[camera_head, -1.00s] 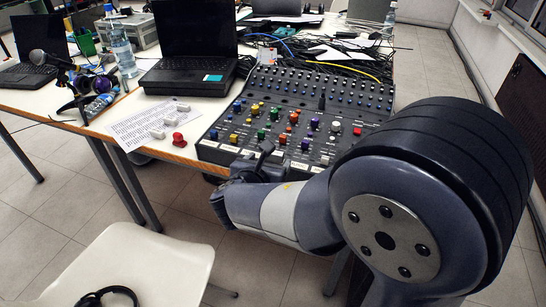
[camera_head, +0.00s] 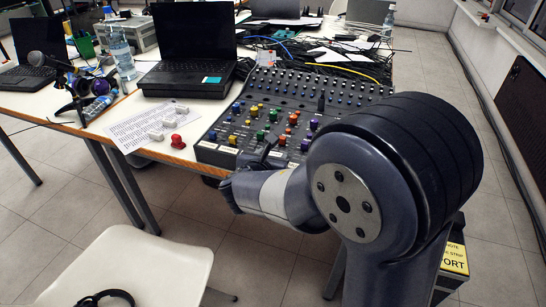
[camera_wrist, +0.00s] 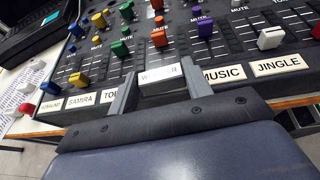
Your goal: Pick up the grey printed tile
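In the wrist view the grey printed tile (camera_wrist: 161,78) lies at the front edge of the mixing desk, in a row with white label tiles. Its lettering is partly hidden and not fully readable. My gripper (camera_wrist: 160,82) points down at the desk, with one finger on the left of the tile and one on the right. The fingers are apart and close to its ends. I cannot tell whether they touch it. In the head view my gripper (camera_head: 266,150) is at the desk's front edge, and the tile cannot be made out.
The mixing desk (camera_head: 225,150) carries coloured knobs and faders close around my fingers. White label tiles reading MUSIC (camera_wrist: 223,74) and JINGLE (camera_wrist: 277,65) lie right of the gripper. A red knob (camera_head: 178,141) and a printed sheet (camera_head: 135,130) are left of the desk. A white chair (camera_head: 135,265) stands in front.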

